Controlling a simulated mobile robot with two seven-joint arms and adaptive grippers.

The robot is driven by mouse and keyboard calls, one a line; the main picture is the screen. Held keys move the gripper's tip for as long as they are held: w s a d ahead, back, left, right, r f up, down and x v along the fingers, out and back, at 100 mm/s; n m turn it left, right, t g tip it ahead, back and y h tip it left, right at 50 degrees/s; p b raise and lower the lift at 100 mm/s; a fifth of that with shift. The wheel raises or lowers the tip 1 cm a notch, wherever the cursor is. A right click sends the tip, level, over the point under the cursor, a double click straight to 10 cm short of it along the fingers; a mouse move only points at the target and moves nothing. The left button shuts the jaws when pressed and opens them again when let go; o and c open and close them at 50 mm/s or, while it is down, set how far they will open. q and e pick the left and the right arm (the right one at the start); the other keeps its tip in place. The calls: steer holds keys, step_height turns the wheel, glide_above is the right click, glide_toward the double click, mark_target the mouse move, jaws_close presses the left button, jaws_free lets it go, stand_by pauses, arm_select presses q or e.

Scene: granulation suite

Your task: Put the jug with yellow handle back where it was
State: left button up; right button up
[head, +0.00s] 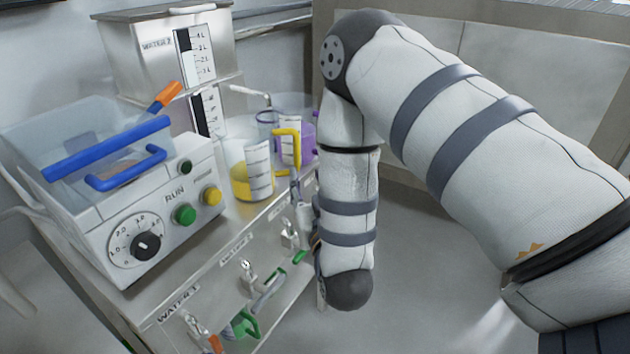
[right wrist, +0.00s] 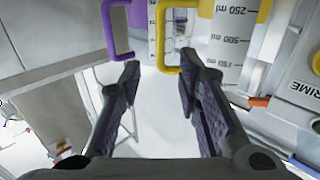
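The jug with yellow handle (head: 252,172) stands upright on the bench top, with yellow content low inside and a white scale on its side. Its yellow handle (head: 291,143) points toward the bench's front edge. In the right wrist view the jug (right wrist: 228,45) is close ahead, slightly right. My right gripper (right wrist: 160,68) is open and empty, with its fingers apart and the yellow handle near the right fingertip. Whether they touch is unclear. In the head view my right arm hides most of this gripper. My left gripper is not in view.
A jug with purple handle (head: 306,138) stands just behind; its handle (right wrist: 112,30) is near my left fingertip in the wrist view. A machine with dials and buttons (head: 150,215) stands left. A metal water tank (head: 165,50) is behind. Labelled taps line the bench front.

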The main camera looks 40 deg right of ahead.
steer(key=s+a+f+n+g+y, duration=0.1)
steer(key=s+a+f+g+y, duration=0.1)
steer(key=s+f+g, duration=0.5)
steer(key=s+a+f+n+g+y, duration=0.1)
steer(key=s+a+f+n+y, duration=0.3)
steer(key=f, duration=0.8)
steer(key=s+f+g, duration=0.2)
steer(key=s+g, duration=0.1)
steer(key=s, duration=0.5)
steer(key=s+a+f+g, duration=0.1)
steer(key=s+g, duration=0.3)
steer(key=s, duration=0.4)
steer(key=s+a+f+g, duration=0.1)
steer(key=s+f+g, duration=0.2)
steer(key=s, duration=0.6)
steer(key=shift+f+m+g+y, duration=0.2)
steer(key=shift+m+g+y, duration=0.1)
steer(key=shift+m+y, duration=0.1)
